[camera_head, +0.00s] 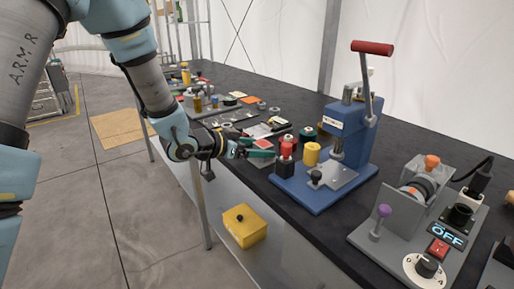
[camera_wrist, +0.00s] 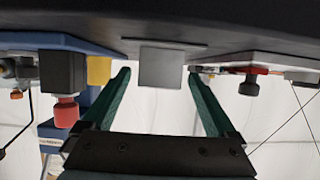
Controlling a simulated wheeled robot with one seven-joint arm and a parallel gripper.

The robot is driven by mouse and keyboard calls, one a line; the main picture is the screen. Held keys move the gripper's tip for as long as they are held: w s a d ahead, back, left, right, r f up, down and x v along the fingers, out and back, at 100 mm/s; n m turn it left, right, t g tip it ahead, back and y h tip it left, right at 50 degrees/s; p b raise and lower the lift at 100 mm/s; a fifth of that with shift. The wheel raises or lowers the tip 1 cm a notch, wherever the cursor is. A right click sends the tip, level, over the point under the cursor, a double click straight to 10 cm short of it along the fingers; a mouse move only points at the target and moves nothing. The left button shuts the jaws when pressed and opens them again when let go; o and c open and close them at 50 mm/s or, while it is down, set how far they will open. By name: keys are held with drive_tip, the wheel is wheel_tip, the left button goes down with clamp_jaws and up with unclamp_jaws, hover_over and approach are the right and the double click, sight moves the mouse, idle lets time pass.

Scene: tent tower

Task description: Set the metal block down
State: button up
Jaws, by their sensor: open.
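The metal block (camera_wrist: 161,68) is a plain grey cube in the wrist view, where the scene appears upside down. It rests against a thin flat grey plate (camera_wrist: 165,43) on the dark tabletop. My gripper (camera_wrist: 159,76) is open, with one green finger on each side of the block and a visible gap on both sides. In the head view my gripper (camera_head: 262,148) is low over the table's near edge, left of the blue press.
A blue press (camera_head: 345,135) with a red-handled lever stands right of my gripper. A red-topped dark block (camera_head: 286,152) and a yellow cylinder (camera_head: 311,154) are close by. A grey switch station (camera_head: 410,225) is farther right. A yellow box (camera_head: 245,226) lies on the lower shelf.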

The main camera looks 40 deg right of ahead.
drive_tip(key=shift+r, duration=0.1)
drive_tip(key=shift+a+r, duration=0.15)
drive_tip(key=s+b+v, duration=0.1)
drive_tip(key=b+v, duration=0.1)
drive_tip(key=v, duration=1)
drive_tip(key=w+a+f+n+t+y, duration=0.2)
drive_tip(key=w+a+n+t+y, duration=0.3)
drive_tip(key=w+a, duration=0.55)
drive_tip(key=w+a+f+n+t+y, duration=0.1)
drive_tip(key=w+a+n+y, duration=0.15)
drive_tip(key=a, duration=0.35)
drive_tip(key=w+a+f+n+t+y, duration=0.1)
drive_tip(key=w+a+n+y, duration=0.15)
drive_tip(key=a, duration=0.45)
drive_tip(key=s+a+f+n+g+y, duration=0.1)
drive_tip(key=s+a+n+g+y, duration=0.2)
drive_tip(key=s+a+n, duration=0.4)
drive_tip(key=s+a+g, duration=0.1)
drive_tip(key=s+a, duration=0.3)
drive_tip(key=a, duration=0.3)
drive_tip(key=shift+g, duration=0.3)
